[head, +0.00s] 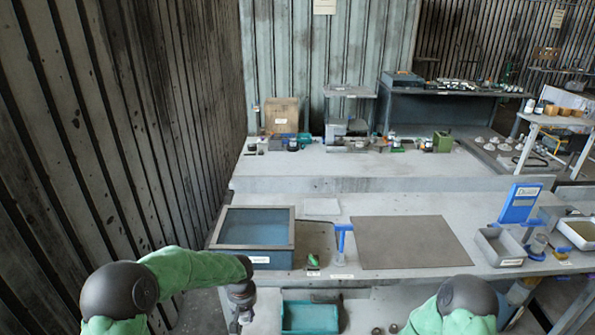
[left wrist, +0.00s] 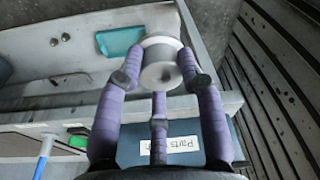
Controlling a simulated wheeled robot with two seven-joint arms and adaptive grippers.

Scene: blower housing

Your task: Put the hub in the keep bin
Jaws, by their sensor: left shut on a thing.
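A pale grey, round hub (left wrist: 160,62) shows in the left wrist view, between the purple fingers of my left gripper (left wrist: 163,80). The gripper is shut on it. In the head view my left gripper (head: 241,305) hangs in front of the bench's left front edge, left of a teal bin (head: 310,319) on a lower shelf. The teal bin also shows beyond the hub in the left wrist view (left wrist: 120,42). I cannot read which container is the keep bin. My right gripper is out of view; only its arm shows.
A blue framed parts box (head: 253,262) stands on the bench's left front; its label shows in the left wrist view (left wrist: 170,148). A blue stand (head: 343,240) is beside a brown mat (head: 415,243). Grey trays (head: 499,247) stand right. Small round parts (head: 377,330) lie right of the teal bin.

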